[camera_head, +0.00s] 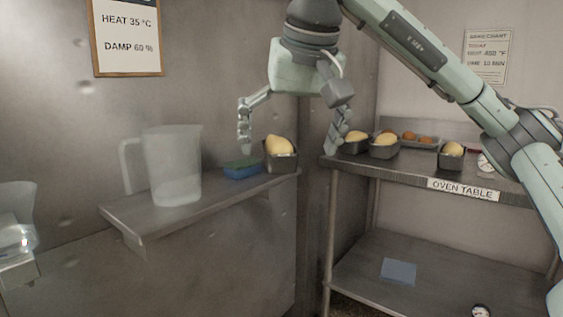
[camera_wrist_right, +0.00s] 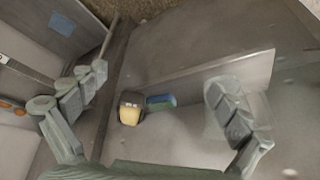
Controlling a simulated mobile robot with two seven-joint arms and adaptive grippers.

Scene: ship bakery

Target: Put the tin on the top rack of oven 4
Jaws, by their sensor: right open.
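A dark loaf tin (camera_head: 281,163) with pale dough in it stands at the right end of the wall shelf (camera_head: 215,202). It also shows in the right wrist view (camera_wrist_right: 131,98), lying between the two fingers as seen from above. My right gripper (camera_head: 290,147) is open and empty, its fingers pointing down and spread to either side of the tin in the head view. I cannot tell whether they touch it. More dark tins of dough, such as one tin (camera_head: 384,151), stand on the oven table. Oven 4 is not in view. My left gripper is not in view.
A blue sponge (camera_head: 242,169) lies just left of the tin, and a clear jug (camera_head: 172,165) stands further left. The oven table (camera_head: 410,172) is at the right, with a blue-grey item (camera_head: 398,271) on its lower shelf. A sign (camera_head: 127,35) hangs above.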

